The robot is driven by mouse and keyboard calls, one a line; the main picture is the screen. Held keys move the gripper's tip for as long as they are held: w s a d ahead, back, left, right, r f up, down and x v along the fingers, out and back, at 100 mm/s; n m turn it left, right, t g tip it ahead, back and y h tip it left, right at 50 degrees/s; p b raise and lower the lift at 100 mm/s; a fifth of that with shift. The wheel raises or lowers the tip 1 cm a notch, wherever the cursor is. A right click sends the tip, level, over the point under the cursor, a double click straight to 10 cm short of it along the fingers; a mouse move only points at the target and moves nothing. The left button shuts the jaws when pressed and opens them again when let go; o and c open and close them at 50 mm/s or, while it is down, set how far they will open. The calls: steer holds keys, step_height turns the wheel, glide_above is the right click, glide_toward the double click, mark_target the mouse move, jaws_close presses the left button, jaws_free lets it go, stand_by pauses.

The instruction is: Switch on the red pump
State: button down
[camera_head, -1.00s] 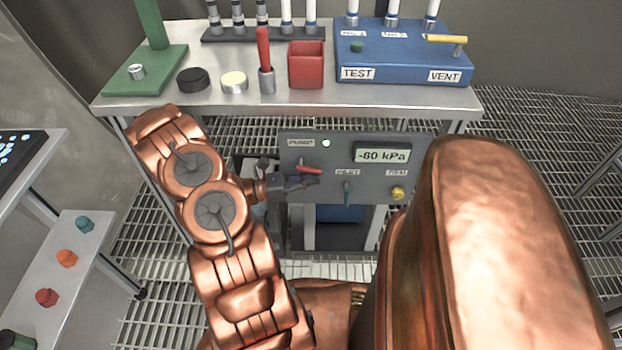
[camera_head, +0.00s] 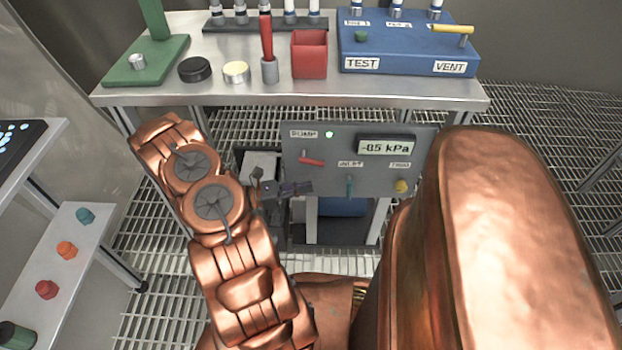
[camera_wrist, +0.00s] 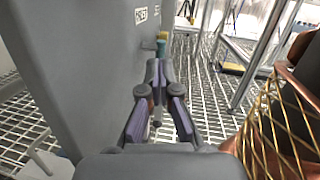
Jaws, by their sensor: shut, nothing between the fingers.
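The grey pump panel (camera_head: 330,180) stands below the bench, with a label that seems to read PUMP at its upper left. Under that label is a red lever (camera_head: 312,161), lying nearly level and pointing right. A small pale green light (camera_head: 329,134) glows beside the label. The display (camera_head: 386,147) shows a negative kPa value, about -85. My gripper (camera_head: 308,187) is shut and empty, just below the red lever and apart from it. In the wrist view my closed fingers (camera_wrist: 158,68) lie alongside the panel face (camera_wrist: 90,70); the red lever is not visible there.
A teal inlet lever (camera_head: 349,187) and a yellow knob (camera_head: 401,186) sit on the panel to the right of my fingers. The teal lever also shows ahead in the wrist view (camera_wrist: 161,48). The bench (camera_head: 300,96) overhangs above. A side shelf (camera_head: 40,265) holds coloured knobs.

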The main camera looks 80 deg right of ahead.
steer(key=w+a+f, duration=0.2)
steer(key=w+f, duration=0.3)
steer(key=shift+f+p, duration=0.15)
steer(key=shift+p, duration=0.3)
stand_by(0.5)
